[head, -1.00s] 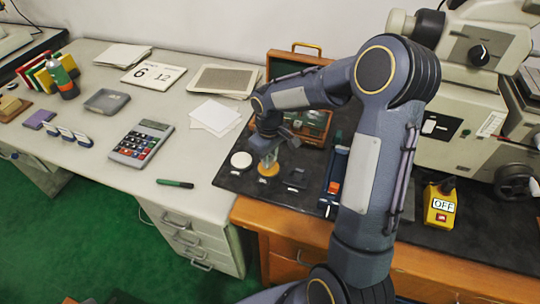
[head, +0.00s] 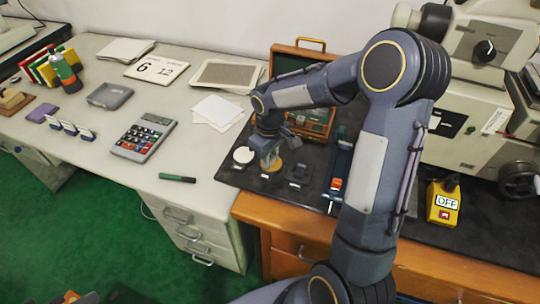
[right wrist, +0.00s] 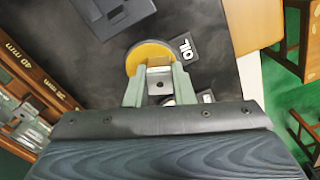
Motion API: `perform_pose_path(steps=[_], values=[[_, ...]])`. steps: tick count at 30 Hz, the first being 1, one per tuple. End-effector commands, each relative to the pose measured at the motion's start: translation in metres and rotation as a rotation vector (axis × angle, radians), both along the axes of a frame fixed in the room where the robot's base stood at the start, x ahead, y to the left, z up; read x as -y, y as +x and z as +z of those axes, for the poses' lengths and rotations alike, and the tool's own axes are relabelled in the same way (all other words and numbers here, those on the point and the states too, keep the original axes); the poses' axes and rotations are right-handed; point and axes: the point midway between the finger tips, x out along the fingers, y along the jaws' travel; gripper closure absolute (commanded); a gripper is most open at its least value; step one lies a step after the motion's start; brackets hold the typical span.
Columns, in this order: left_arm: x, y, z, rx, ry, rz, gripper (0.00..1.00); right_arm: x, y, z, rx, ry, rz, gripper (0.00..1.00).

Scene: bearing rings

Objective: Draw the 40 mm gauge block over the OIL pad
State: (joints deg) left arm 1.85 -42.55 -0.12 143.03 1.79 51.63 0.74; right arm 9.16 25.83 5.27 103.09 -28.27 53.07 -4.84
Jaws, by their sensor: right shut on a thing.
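My right gripper (head: 270,161) is over the round yellow OIL pad (head: 279,171) on the dark mat. In the right wrist view, my right gripper (right wrist: 160,92) is shut on a small grey metal gauge block (right wrist: 160,87). The yellow pad (right wrist: 145,52) lies behind the block, with the white-lettered OIL tag (right wrist: 186,48) beside it. I cannot tell whether the block touches the pad. No size marking is readable on the block. At the left of the wrist view, the wooden block case (right wrist: 45,82) bears 40 mm lettering. My left gripper is not in view.
A white round pad (head: 243,155) lies left of the yellow one, and a dark square holder (head: 299,174) lies right of it. The open wooden case (head: 318,122) stands behind. A blue and orange tool (head: 337,180) is further right. A yellow OFF switch box (head: 442,202) stands at the right.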

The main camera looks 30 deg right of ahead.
Motion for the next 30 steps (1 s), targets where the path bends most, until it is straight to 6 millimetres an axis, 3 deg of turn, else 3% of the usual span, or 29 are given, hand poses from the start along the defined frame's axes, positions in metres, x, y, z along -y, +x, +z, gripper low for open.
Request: perform_pose_path(steps=[30], values=[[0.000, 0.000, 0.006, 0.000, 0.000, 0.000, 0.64, 0.017, 0.014, 0.000, -0.001, -0.001, 0.000, 1.00]])
